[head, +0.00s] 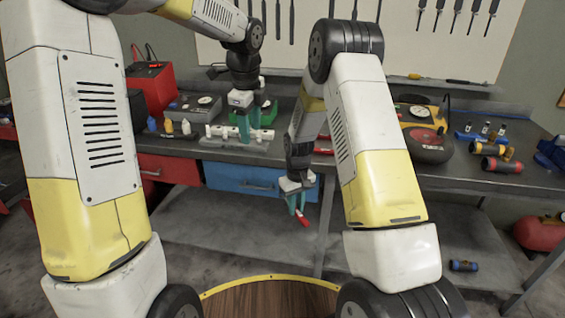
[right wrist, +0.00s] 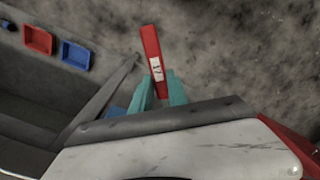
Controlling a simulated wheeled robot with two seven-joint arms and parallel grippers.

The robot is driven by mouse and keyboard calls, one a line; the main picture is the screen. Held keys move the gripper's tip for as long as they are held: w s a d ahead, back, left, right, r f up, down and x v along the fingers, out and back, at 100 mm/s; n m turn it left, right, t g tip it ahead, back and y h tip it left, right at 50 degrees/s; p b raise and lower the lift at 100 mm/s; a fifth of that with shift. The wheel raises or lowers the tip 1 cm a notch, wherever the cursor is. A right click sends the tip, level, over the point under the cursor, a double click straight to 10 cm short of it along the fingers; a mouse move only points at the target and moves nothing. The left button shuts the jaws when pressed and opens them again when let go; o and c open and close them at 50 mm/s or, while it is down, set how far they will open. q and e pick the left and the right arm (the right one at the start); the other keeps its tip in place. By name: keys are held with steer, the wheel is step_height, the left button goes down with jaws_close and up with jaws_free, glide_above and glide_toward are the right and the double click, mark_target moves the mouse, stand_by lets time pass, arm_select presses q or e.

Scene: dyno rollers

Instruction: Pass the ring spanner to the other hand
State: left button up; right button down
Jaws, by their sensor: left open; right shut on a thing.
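The ring spanner (head: 304,218) shows as a short red length sticking out below my right gripper (head: 296,203), in front of the bench and below its top. In the right wrist view the red spanner (right wrist: 152,55), with a white label that seems to read 17, passes between the teal fingers (right wrist: 159,92). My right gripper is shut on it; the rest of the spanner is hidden. My left gripper (head: 248,126) is open and empty, pointing down over the bench top, up and to the left of the right gripper and apart from the spanner.
Below the left gripper a pale fixture (head: 228,141) stands on the workbench (head: 455,180). A green box (head: 262,113) is close behind. A blue drawer (head: 240,181) and red drawer (head: 168,168) sit under the top.

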arm_select(q)
steer(key=w+d+f+m+g, duration=0.1)
steer(key=w+d+f+m, duration=0.4)
steer(key=f, duration=0.4)
steer(key=w+d+f+m+g, duration=0.1)
steer(key=w+d+f+m, duration=0.35)
steer(key=f+m, duration=0.3)
steer(key=f, duration=1.3)
steer(key=shift+w+a+f, duration=0.2)
jaws_close()
arm_select(e)
steer(key=c, duration=1.2)
jaws_free()
